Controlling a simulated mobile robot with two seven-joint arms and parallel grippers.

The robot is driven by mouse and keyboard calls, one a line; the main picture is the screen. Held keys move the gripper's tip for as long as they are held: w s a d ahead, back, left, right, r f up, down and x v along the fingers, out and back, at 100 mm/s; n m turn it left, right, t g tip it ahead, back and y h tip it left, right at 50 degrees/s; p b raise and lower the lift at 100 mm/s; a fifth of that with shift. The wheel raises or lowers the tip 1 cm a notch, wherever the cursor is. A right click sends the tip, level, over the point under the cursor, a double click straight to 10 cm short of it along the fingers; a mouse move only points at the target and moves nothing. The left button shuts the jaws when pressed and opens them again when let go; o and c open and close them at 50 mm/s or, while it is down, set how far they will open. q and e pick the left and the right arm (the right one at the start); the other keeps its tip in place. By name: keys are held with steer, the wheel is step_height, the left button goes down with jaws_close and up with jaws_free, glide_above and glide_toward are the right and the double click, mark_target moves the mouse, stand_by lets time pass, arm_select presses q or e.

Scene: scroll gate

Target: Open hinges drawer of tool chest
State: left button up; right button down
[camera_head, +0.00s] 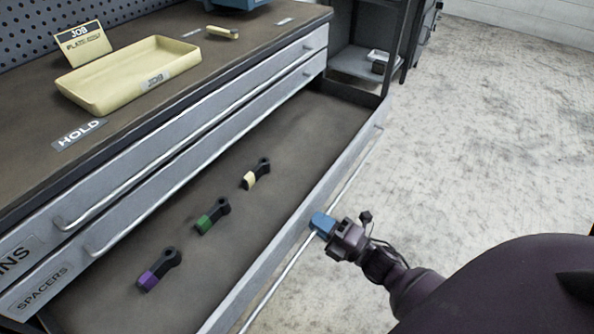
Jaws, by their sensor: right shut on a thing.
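The tool chest (190,130) stands at the left with its drawers facing right. A low drawer (290,142) is pulled out, and its label is not in view. Inside it lie three dark hinge-like pieces: one with a cream band (256,174), one with a green band (213,215) and one with a purple band (159,269). My right gripper (318,226) is shut on the long bar handle (290,262) along the open drawer's front. My left gripper is not in view.
Two upper drawers are shut, labelled SPACERS (42,287) and one ending in "NS" (18,256). On top are a yellow JOB tray (130,75), a JOB card (84,42) and a HOLD label (80,134). Open floor (480,130) lies to the right.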

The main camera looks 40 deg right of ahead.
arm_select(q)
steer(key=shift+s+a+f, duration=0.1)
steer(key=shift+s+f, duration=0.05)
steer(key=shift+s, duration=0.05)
arm_select(e)
steer(key=shift+r+v, duration=0.15)
steer(key=shift+v, duration=0.7)
steer(key=shift+r+v, duration=0.15)
steer(key=shift+v, duration=0.65)
steer(key=shift+r+v, duration=0.2)
steer(key=shift+v, duration=0.65)
steer(key=shift+s, duration=0.1)
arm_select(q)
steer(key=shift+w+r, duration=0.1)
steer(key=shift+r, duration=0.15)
arm_select(e)
steer(key=c, duration=1.2)
jaws_free()
steer(key=shift+s, duration=0.1)
arm_select(q)
steer(key=shift+p, duration=0.45)
arm_select(e)
steer(key=v, duration=1)
steer(key=shift+s, duration=0.3)
steer(key=shift+d+f, duration=0.1)
